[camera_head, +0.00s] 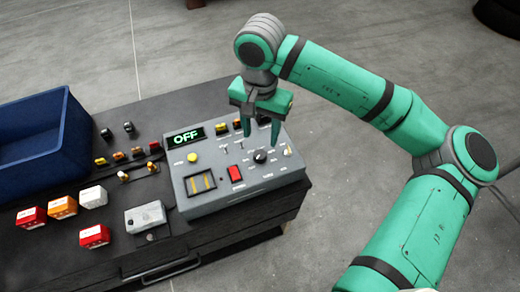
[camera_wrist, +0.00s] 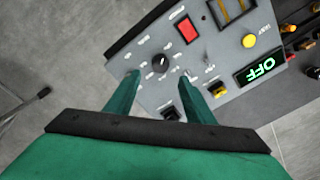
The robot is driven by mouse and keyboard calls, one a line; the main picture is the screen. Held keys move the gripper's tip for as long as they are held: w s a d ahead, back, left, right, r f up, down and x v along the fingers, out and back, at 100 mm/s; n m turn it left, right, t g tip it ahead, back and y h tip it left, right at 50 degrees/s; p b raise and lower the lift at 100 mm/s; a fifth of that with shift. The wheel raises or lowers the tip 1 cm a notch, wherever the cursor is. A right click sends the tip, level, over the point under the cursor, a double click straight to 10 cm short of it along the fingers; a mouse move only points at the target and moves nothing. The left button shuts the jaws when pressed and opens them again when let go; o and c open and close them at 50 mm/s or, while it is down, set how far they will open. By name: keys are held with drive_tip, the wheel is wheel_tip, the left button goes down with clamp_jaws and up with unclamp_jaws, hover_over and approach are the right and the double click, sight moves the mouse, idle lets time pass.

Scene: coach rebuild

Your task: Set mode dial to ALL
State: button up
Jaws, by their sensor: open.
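The grey control box (camera_head: 238,203) sits on the dark bench top, its display (camera_head: 185,138) reading OFF in green. The black round mode dial (camera_head: 260,156) is on the right part of its panel, with small labels around it too small to read here. In the wrist view the dial (camera_wrist: 160,62) shows a light pointer mark and lies just beyond the fingertips. My gripper (camera_head: 262,145) is open and empty above the panel, fingers pointing down, apart from the dial. In the wrist view my gripper (camera_wrist: 158,75) has one finger on either side of the dial's line.
A red switch (camera_head: 235,173), a yellow button (camera_head: 192,157) and a framed slot (camera_head: 200,184) share the panel. Small toggles stand near the fingers. A blue bin (camera_head: 62,150), coloured boxes (camera_head: 62,207) and a small grey box (camera_head: 146,216) occupy the bench's left.

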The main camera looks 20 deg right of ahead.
sight(260, 155)
wheel_tip(260, 155, down, 9)
drive_tip(key=shift+r, duration=0.1)
idle(0.3)
drive_tip(key=c, duration=1.1)
